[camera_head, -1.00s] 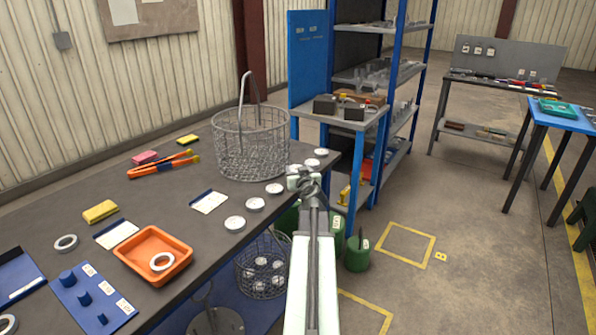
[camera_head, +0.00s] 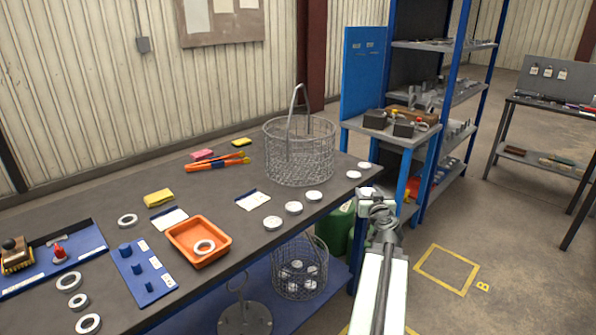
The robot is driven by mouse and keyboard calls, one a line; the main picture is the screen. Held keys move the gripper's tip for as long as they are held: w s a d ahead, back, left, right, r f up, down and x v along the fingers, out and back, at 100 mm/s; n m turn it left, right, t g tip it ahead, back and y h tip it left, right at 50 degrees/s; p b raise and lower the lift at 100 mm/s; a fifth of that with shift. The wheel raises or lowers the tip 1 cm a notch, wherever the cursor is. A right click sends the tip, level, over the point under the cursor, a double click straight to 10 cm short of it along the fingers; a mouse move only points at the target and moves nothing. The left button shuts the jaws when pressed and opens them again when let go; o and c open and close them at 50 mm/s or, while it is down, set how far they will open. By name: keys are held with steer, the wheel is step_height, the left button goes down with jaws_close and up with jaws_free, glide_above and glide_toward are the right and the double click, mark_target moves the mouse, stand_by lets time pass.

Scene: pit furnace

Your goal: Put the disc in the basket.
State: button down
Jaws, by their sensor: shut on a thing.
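My gripper (camera_head: 376,199) is shut on a white disc (camera_head: 367,191), which it holds just off the right edge of the bench in the picture. The fingertips are small and partly hidden by the wrist. An empty-looking wire basket (camera_head: 298,155) with a tall upright handle stands on the bench, left of and beyond my gripper. A second wire basket (camera_head: 300,280) with several discs in it stands on the blue lower shelf. More white discs lie in a row along the bench edge, among them a near one (camera_head: 272,222) and a far one (camera_head: 364,165).
An orange tray (camera_head: 182,238) holding a ring, a blue peg board (camera_head: 139,271), orange-handled tongs (camera_head: 215,163) and loose rings lie on the bench. A grey side table (camera_head: 400,133) and blue shelving (camera_head: 455,100) stand behind. Floor at right is open, with a yellow marked square (camera_head: 447,268).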

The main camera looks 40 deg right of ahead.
mark_target(369, 194)
step_height(369, 194, up, 16)
steer(key=p, duration=1.5)
step_height(369, 194, down, 17)
steer(key=b, duration=1.6)
steer(key=shift+r, duration=0.35)
